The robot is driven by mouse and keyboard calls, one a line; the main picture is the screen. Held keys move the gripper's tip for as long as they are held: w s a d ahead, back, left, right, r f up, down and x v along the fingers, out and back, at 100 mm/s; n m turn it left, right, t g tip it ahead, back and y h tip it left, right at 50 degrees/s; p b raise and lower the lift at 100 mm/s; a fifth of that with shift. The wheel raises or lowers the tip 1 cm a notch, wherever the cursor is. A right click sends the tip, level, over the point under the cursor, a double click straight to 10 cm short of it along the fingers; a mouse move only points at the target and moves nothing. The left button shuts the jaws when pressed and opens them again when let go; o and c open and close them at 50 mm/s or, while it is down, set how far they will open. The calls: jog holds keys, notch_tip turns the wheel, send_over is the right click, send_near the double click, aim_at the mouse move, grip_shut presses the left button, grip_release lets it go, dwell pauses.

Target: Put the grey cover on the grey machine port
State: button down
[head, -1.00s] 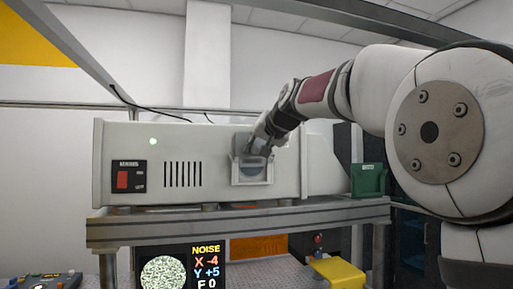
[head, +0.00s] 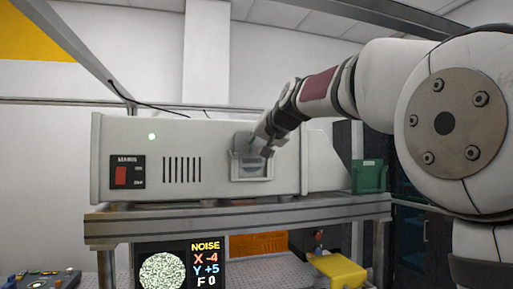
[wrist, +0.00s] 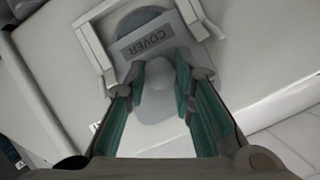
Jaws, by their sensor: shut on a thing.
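The grey cover (wrist: 158,42), labelled COVER, is in my gripper (wrist: 157,82), which is shut on its rounded knob in the wrist view. In the head view my gripper (head: 265,147) is at the front of the grey machine (head: 215,134). The cover lies over the upper part of the port (head: 252,167), inside or just in front of its pale raised frame (head: 236,178). A dark strip of the round port still shows below the cover, and beyond its labelled edge in the wrist view (wrist: 138,20). I cannot tell whether the cover touches the frame.
The machine has a red switch (head: 121,176) and vent slots at the left. It stands on a metal shelf (head: 180,228). A green bin (head: 369,176) stands to its right. A monitor reading NOISE (head: 180,263) and a yellow block (head: 338,270) are below.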

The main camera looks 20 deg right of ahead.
jog(key=shift+f+b, duration=1.1)
jog(key=shift+f, duration=0.35)
dwell(1.0)
jog(key=c, duration=1.3)
grip_release()
jog(key=v, duration=1.2)
jog(key=s+a+f+n+g, duration=0.1)
jog(key=s+f+g, duration=0.1)
jog(key=s+f, duration=0.7)
jog(key=s+a+f+n+g+h, duration=0.1)
jog(key=s+a+f+n+g, duration=0.1)
jog(key=s+f, duration=0.8)
jog(key=s+a+f+n+g, duration=0.1)
jog(key=s+f+g, duration=0.3)
jog(key=s+f, duration=0.5)
jog(key=shift+s+a+f+n, duration=0.15)
jog(key=shift+f+n, duration=0.05)
jog(key=shift+f, duration=1.45)
jog(key=shift+s+a+f+n, duration=0.1)
jog(key=shift+f+n, duration=0.1)
jog(key=shift+f, duration=1.4)
